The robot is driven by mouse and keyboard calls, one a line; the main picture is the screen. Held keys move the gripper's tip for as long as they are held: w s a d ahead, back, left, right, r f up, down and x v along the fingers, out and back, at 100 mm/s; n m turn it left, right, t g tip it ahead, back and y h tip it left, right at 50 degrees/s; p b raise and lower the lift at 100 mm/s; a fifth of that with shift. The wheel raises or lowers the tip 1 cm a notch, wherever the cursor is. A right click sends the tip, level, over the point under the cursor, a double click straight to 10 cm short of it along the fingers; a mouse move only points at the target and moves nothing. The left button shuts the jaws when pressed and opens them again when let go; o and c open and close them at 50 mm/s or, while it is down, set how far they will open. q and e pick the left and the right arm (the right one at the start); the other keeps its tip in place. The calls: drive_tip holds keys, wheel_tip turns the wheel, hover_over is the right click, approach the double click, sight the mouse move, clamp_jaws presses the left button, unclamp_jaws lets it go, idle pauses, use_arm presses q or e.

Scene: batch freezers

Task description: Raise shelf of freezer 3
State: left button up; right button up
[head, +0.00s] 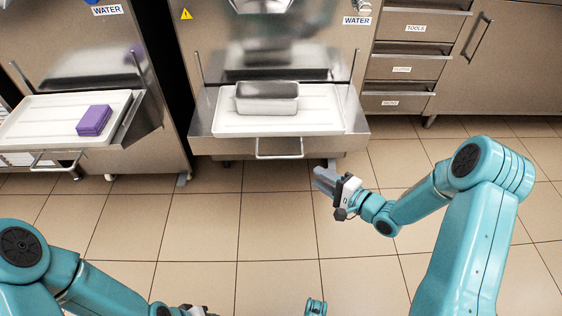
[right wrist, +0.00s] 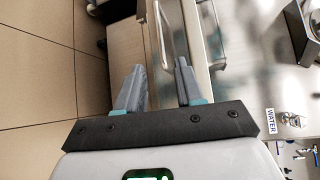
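The middle freezer has a white-topped shelf (head: 230,122) with a metal front and a bar handle (head: 279,154) below its front edge. No freezer number is readable. A rectangular metal pan (head: 267,98) stands on this shelf. My right gripper (head: 324,178) is to the right of the handle and a little nearer to me, apart from it. In the right wrist view, the right gripper (right wrist: 158,72) is open and empty, with a handle (right wrist: 163,35) beyond its fingertips. My left gripper (head: 192,312) is cut off by the bottom edge, so its fingers are hidden.
The left freezer has a similar shelf (head: 30,117) bearing a purple block (head: 94,120), with its own handle (head: 55,160). Drawers (head: 402,70) and a cabinet (head: 505,65) stand at the right. The tiled floor (head: 285,215) in front is clear.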

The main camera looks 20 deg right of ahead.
sight(284, 158)
drive_tip(key=b+x, duration=0.4)
drive_tip(key=x, duration=1.1)
drive_tip(key=shift+a, duration=0.1)
clamp_jaws()
